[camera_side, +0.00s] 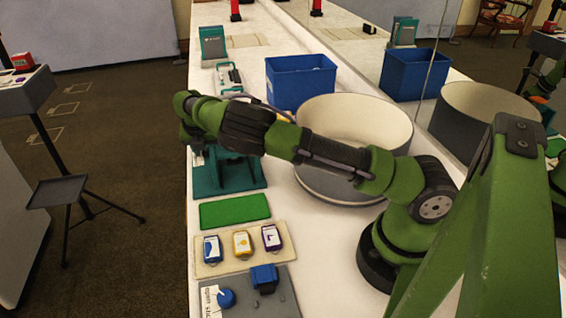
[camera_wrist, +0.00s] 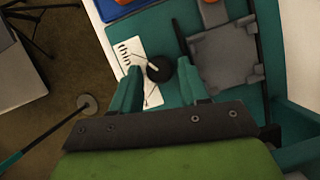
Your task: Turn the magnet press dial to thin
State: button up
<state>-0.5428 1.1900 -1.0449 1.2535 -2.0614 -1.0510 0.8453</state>
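The magnet press (camera_side: 232,177) is a teal machine on the white counter, partly hidden behind my arm in the side view. In the wrist view, its dial (camera_wrist: 160,70) is a round black knob beside a white card (camera_wrist: 128,48) that reads "thin" at its upper end. The card's lower part is partly covered by a finger. My gripper (camera_wrist: 158,66) has its two teal fingers apart, one on each side of the dial, with gaps visible. I cannot tell if the fingertips are down at the dial's height. The side view hides the fingers and the dial.
A blue bin (camera_side: 301,82) and a wide round tub (camera_side: 340,188) stand right of the press. In front are a green mat (camera_side: 234,211), a beige tray (camera_side: 207,268) with three small boxes and a grey panel (camera_side: 284,297) with a blue knob. A mirror lines the counter's right side.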

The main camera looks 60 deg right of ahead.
jog(key=shift+o, duration=0.9)
jog(key=shift+d, duration=0.1)
jog(key=shift+r, duration=0.1)
